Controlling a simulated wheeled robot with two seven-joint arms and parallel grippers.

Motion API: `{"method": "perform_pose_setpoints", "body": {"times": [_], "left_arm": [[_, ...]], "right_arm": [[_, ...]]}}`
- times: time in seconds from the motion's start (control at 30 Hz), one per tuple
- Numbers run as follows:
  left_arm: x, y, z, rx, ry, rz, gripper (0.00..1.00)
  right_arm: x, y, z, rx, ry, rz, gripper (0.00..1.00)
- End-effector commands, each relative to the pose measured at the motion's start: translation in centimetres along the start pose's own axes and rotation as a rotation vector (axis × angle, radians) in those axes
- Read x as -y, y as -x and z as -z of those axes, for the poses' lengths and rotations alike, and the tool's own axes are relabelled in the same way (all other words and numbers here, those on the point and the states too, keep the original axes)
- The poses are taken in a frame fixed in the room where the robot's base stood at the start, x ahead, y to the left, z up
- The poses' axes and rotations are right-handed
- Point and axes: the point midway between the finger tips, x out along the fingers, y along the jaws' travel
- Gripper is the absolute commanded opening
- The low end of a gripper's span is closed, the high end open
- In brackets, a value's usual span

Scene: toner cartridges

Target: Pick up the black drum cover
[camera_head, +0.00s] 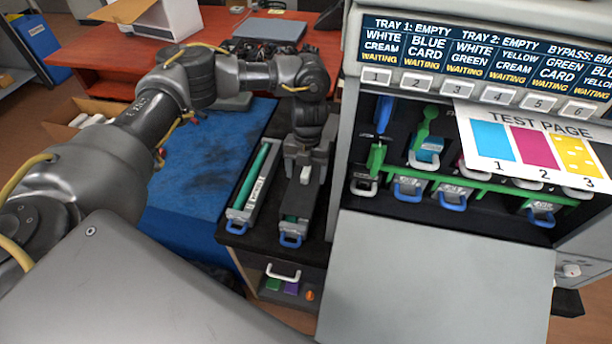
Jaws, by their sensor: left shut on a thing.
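The black drum cover (299,205) is a long dark strip lying along the right-hand drum unit, which has a blue handle (290,241) at its front end. My left gripper (305,176) comes down from above and is shut on the cover near its middle. The fingertips are small and partly hidden, and I cannot tell whether the cover is lifted off the unit. A second drum unit (239,213) lies just to the left, with its green roller bare. My right gripper is not in view.
The open printer (347,200) stands close on the right, with several blue-handled cartridges inside, a test page (535,143) and a lowered grey door (430,280). A stained blue mat (185,185) lies to the left. A red desk (90,55) is behind.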

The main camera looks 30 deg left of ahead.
Motion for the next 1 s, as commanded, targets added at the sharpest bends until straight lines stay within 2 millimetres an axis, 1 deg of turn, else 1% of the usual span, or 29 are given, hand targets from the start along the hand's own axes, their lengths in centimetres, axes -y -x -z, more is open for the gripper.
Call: {"method": "perform_pose_setpoints", "body": {"times": [0.07,0.17,0.27,0.4,0.47,0.6,0.7,0.83,1.0], "left_arm": [[0.0,1.4,0.0,0.005,-0.001,0.001,0.51],[-0.2,2.6,1.4,0.003,-0.004,0.001,0.51],[-0.6,4.3,3.0,0.005,-0.005,0.001,0.51],[-1.2,7.1,6.2,0.004,-0.007,0.000,0.51],[-1.5,7.1,7.7,0.001,-0.006,0.000,0.51],[-2.0,8.0,10.7,0.001,-0.005,0.000,0.51],[-2.3,8.6,12.3,0.002,-0.004,0.001,0.51],[-2.6,9.1,13.9,0.001,-0.003,0.001,0.51],[-2.8,9.4,14.8,0.001,0.001,0.001,0.51]], "right_arm": [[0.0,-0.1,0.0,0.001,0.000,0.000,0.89],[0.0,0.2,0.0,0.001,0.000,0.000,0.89],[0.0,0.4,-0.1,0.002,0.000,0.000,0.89],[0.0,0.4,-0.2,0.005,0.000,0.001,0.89],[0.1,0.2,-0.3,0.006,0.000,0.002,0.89],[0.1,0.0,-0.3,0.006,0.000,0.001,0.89],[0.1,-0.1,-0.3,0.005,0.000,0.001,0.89],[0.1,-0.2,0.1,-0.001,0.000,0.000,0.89],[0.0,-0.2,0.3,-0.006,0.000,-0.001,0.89]]}}
